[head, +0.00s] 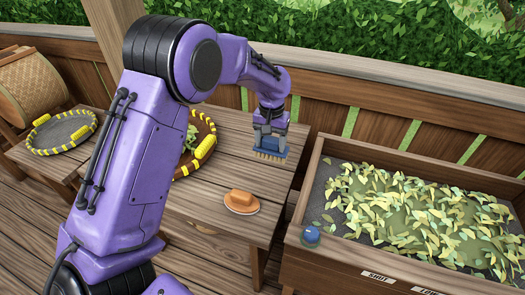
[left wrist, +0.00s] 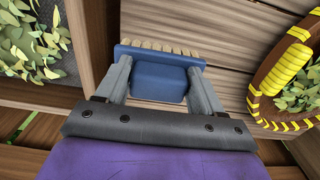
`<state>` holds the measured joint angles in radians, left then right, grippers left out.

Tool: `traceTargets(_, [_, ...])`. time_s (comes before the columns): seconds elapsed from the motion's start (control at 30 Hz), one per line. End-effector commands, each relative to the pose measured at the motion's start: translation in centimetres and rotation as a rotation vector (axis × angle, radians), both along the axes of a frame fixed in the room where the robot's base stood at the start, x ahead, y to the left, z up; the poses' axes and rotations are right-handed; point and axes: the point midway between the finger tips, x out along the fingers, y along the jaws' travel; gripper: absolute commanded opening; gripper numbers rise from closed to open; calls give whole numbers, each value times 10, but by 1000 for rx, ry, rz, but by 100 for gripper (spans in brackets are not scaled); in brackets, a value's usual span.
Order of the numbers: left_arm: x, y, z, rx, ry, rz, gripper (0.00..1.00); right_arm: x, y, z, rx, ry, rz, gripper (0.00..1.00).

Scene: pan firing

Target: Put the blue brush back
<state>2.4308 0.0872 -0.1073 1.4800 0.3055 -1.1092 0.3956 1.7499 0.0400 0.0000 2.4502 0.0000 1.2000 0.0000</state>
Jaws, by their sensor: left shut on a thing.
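The blue brush (head: 271,146) has a blue block body and pale bristles facing down. My left gripper (head: 270,134) is shut on it and holds it near the right end of the wooden table; I cannot tell whether the bristles touch the table. In the left wrist view the brush (left wrist: 160,76) sits between the two grey fingers of my left gripper (left wrist: 160,84). My right gripper is in neither view.
An orange-brown hat-shaped object (head: 241,201) lies on the table (head: 205,224). A basket of leaves (head: 207,137) is partly behind my arm. Right is a wooden bin (head: 309,188) of leaves with a blue knob (head: 311,236). A round tray (head: 60,133) is at left.

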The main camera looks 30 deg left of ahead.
Motion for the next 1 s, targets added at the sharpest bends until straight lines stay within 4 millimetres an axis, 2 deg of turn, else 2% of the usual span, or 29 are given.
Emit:
traceTargets(0.07, [12, 19, -10, 0, 2, 4, 0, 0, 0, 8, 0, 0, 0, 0])
traceTargets(0.2, [25, 37, -40, 0, 2, 1, 0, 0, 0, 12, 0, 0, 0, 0])
traceTargets(0.47, [38, 57, -71, 0, 3, 2, 0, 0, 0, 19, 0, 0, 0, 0])
traceTargets(0.53, [37, 55, -82, 0, 4, 0, 0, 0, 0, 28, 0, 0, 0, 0])
traceTargets(0.6, [37, 55, -85, 1, 2, 0, 0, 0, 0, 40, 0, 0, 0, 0])
traceTargets(1.0, [38, 55, -97, 0, -1, 0, 0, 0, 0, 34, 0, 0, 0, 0])
